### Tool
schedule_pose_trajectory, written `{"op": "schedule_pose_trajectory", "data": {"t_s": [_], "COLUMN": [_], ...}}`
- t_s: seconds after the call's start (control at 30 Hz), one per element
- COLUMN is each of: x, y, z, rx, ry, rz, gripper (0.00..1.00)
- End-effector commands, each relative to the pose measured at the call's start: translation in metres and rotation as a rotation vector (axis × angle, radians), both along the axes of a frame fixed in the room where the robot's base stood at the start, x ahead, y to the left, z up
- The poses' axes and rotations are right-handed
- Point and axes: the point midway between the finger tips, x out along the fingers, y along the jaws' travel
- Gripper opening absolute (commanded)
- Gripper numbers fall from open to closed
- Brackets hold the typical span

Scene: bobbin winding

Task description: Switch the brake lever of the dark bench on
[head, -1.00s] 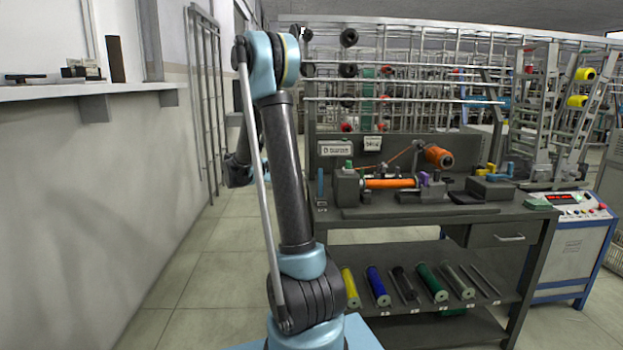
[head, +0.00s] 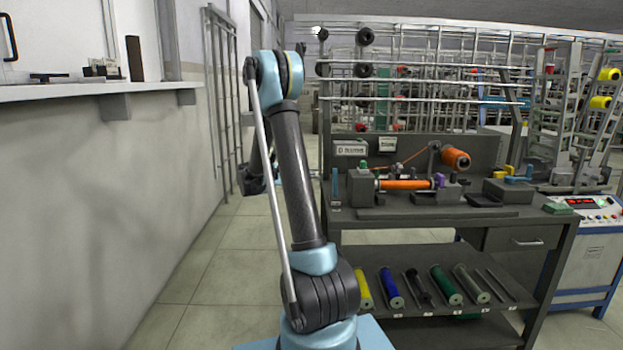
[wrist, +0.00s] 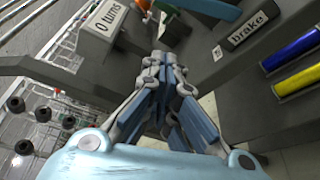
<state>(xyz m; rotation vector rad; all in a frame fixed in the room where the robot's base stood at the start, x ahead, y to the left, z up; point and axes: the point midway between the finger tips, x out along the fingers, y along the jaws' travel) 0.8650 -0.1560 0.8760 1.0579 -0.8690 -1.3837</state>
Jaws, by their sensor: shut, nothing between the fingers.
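The dark bench (head: 400,223) stands right of my arm in the head view. A small upright blue lever (head: 335,185) is at its left end, above a small label. In the wrist view, a blue lever (wrist: 208,8) shows at the top edge, partly cut off, beside a label reading "brake" (wrist: 249,30). I cannot tell its on or off position. My gripper (wrist: 160,60) is shut and empty, its fingers apart from the lever and below it in the picture. In the head view my fingers are not clearly visible.
A box reading "0 turns" (wrist: 103,25) is at the upper left of the wrist view. An orange bobbin (head: 405,184) is mounted on the bench top. Several bobbins, including a blue one (head: 391,287), lie on the lower shelf. A wall shelf (head: 100,92) is at left; floor is open between.

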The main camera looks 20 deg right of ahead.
Motion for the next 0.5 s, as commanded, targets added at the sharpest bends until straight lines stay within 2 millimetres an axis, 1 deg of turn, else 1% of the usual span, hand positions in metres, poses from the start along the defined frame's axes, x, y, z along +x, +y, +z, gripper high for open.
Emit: {"op": "schedule_pose_trajectory", "data": {"t_s": [0.1,0.4,0.5], "x": [0.0,0.002,0.0], "y": [-0.02,-0.073,-0.085], "z": [-0.002,-0.008,-0.008], "rx": [0.0,0.0,0.0], "ry": [0.0,0.0,0.001], "rz": [-0.003,-0.003,0.0], "gripper": [0.0,0.0,0.0]}}
